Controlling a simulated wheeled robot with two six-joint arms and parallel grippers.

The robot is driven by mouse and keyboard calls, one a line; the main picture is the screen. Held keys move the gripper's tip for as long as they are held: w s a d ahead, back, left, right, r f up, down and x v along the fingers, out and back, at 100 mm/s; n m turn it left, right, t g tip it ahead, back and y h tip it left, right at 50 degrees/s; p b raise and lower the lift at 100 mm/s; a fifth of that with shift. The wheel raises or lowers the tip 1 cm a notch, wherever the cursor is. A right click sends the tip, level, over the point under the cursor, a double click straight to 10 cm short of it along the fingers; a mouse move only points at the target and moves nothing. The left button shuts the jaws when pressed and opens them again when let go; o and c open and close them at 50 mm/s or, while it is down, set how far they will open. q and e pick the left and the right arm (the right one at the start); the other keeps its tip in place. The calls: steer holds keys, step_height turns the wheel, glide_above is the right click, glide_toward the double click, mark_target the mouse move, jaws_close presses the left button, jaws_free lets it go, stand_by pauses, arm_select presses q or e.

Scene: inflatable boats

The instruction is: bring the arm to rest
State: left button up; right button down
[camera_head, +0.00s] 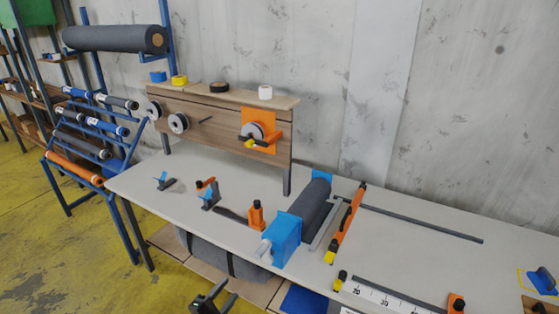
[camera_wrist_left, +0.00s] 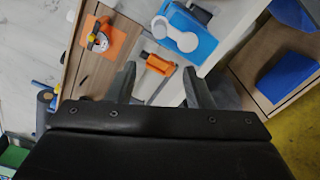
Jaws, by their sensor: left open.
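My left gripper (camera_head: 214,298) shows at the bottom of the head view, low in front of the workbench (camera_head: 145,190) and apart from it. In the left wrist view its two dark fingers (camera_wrist_left: 158,88) stand apart with nothing held between them. My right gripper is in neither view.
On the bench stand a blue device (camera_head: 283,238) with a dark roll (camera_head: 312,205), an orange-handled bar (camera_head: 346,225) and small clamps (camera_head: 209,196). A wooden back panel (camera_head: 205,115) carries tape reels. A rack of rolls (camera_head: 85,130) stands left. Yellow floor (camera_head: 50,245) at left is clear.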

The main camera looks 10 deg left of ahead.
arm_select(q)
steer(key=s+a+f+m+g+y+b, duration=0.2)
steer(key=s+a+f+m+b, duration=0.1)
steer(key=s+f, duration=0.55)
steer(key=s+a+f+m+g+y+b, duration=0.25)
steer(key=s+f, duration=0.25)
steer(key=f, duration=0.7)
steer(key=s+a+f+m+g+y+b, duration=0.25)
steer(key=s+f, duration=0.35)
steer(key=f, duration=0.4)
steer(key=s+f+m+g+b, duration=0.2)
steer(key=s+f, duration=0.3)
steer(key=s, duration=0.5)
steer(key=s+a+f+m+g+b, duration=0.1)
steer(key=s+f+m+g+b, duration=0.1)
steer(key=s+f, duration=0.4)
steer(key=s+f+m+g+b, duration=0.2)
steer(key=s+f+m+g, duration=0.2)
steer(key=s, duration=1)
steer(key=shift+a+f+m+y, duration=0.2)
steer(key=shift+f+m+y, duration=0.2)
steer(key=shift+f+m, duration=0.5)
steer(key=shift+r, duration=0.2)
